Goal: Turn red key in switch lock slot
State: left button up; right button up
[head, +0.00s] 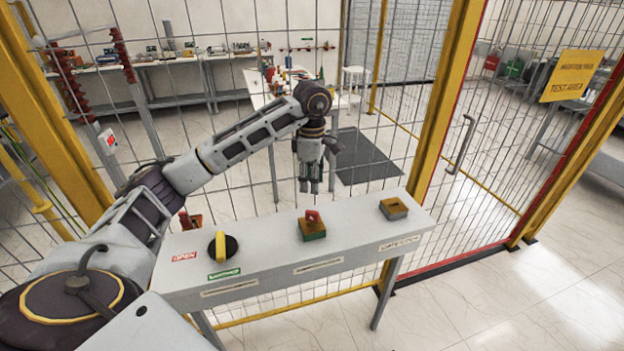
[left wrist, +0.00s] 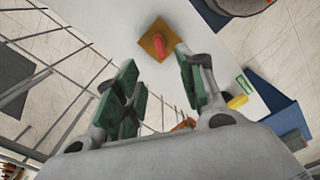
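The red key (head: 312,215) stands in the switch lock (head: 312,231), a small block with an orange-brown top and green sides, in the middle of the white console. In the left wrist view the red key (left wrist: 158,46) shows on the lock's orange-brown square top (left wrist: 151,36), beyond the fingers. My left gripper (head: 309,188) points down above the back edge of the console, apart from the key. Its green-padded fingers (left wrist: 160,75) are spread with nothing between them in the left wrist view. My right gripper is in neither view.
The white console (head: 360,230) also carries a yellow handle on a black disc (head: 222,246) at left and another small block (head: 393,208) at right. A wire mesh fence with yellow posts (head: 450,90) stands behind. A red item (head: 190,219) sits at the console's left back.

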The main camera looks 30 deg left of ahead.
aim_at(312, 211)
pick_arm(q)
jog(key=shift+f, duration=0.1)
jog(key=shift+f+p, duration=1.05)
jog(key=shift+f, duration=5.8)
grip_shut()
